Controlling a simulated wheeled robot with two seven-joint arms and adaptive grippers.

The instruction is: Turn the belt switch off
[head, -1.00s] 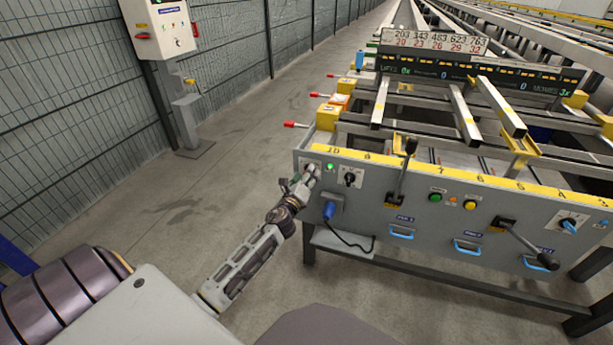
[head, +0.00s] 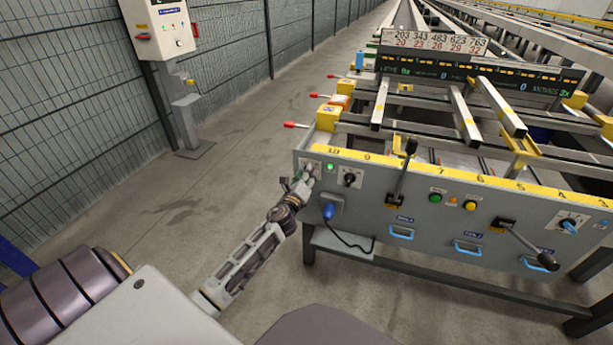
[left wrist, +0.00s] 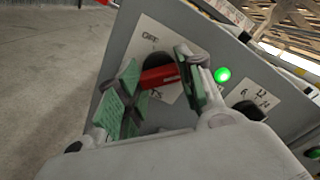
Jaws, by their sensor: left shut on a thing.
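The belt switch is a rotary switch with a red handle (left wrist: 160,76) on a dark round base, set on a white label at the left end of the grey panel (head: 375,205). In the left wrist view the label's lettering is only partly readable. My left gripper (head: 309,174) is at that end of the panel. It is shut on the red handle, which lies between its green-padded fingers in the left wrist view (left wrist: 158,84). In the head view the gripper hides most of the switch. A green lamp (head: 330,167) beside it is lit, also in the left wrist view (left wrist: 222,75). My right gripper is not in view.
Right of the lamp is a black rotary knob (head: 349,179). A blue plug (head: 329,211) with a black cable sits below. Two black-knobbed levers (head: 402,172) (head: 525,243) stick out farther right. The floor (head: 200,215) left of the table is clear.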

